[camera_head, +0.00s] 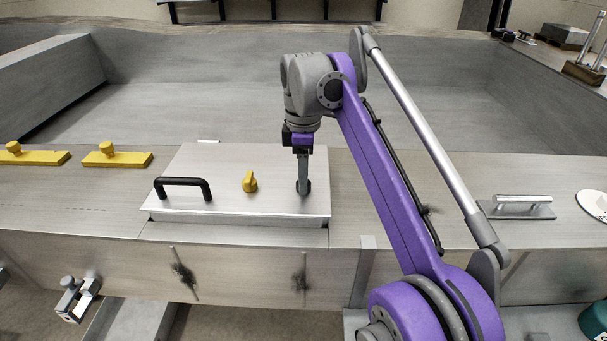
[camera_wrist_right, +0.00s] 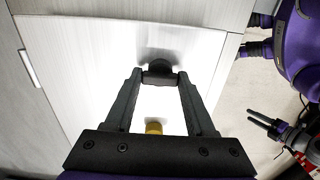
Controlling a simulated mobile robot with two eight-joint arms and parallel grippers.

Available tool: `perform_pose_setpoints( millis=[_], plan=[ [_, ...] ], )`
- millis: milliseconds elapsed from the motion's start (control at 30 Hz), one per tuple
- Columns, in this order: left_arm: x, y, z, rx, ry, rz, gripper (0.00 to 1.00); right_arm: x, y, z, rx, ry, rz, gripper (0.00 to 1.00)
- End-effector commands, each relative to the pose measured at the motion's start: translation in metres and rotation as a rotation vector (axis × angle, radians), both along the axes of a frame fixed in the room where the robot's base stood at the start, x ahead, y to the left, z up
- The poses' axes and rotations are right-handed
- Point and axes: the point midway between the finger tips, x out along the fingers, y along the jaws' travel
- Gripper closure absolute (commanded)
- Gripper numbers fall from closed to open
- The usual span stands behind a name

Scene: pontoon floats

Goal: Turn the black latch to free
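The black latch (camera_head: 304,186) sits on the right part of a pale metal lid (camera_head: 225,165). In the head view my right gripper (camera_head: 303,184) points down at it and hides much of it. In the right wrist view the black latch (camera_wrist_right: 158,69) lies between the fingertips of my right gripper (camera_wrist_right: 159,78) and fills the gap; the fingers appear to touch both its sides. A yellow latch (camera_head: 250,182) stands left of it on the lid, and also shows in the wrist view (camera_wrist_right: 153,128). My left gripper (camera_wrist_right: 266,125) shows only in the wrist view, fingers apart and empty.
A black bar handle (camera_head: 183,187) is on the lid's left part. Two yellow clamps (camera_head: 117,157) lie left of the lid. A metal handle plate (camera_head: 517,207) and a white disc (camera_head: 594,204) are at right. A deep recess lies behind the deck.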

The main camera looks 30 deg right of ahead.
Motion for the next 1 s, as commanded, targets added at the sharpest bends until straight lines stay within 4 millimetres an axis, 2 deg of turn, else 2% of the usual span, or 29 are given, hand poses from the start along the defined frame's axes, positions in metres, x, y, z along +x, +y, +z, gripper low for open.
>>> perform_pose_setpoints(
  millis=[33, 200, 233, 567, 1000],
  plan=[
    [0.000, 0.000, 0.000, 0.000, 0.000, 0.000, 0.50, 0.000, 0.000, 0.000, 0.001, 0.001, 0.000, 0.67],
    [0.000, 0.000, 0.000, 0.000, 0.000, 0.000, 0.50, 0.000, 0.000, 0.000, 0.001, 0.001, 0.000, 0.98],
    [0.000, 0.000, 0.000, 0.000, 0.000, 0.000, 0.50, 0.000, 0.000, 0.000, 0.001, 0.001, 0.000, 1.00],
    [0.001, 0.000, 0.006, 0.000, -0.002, 0.000, 0.50, 0.000, 0.000, 0.001, 0.001, 0.001, -0.053, 1.00],
    [0.008, 0.000, 0.034, 0.000, -0.015, 0.000, 0.50, 0.000, 0.000, 0.003, 0.000, 0.000, -0.393, 1.00]
  ],
)
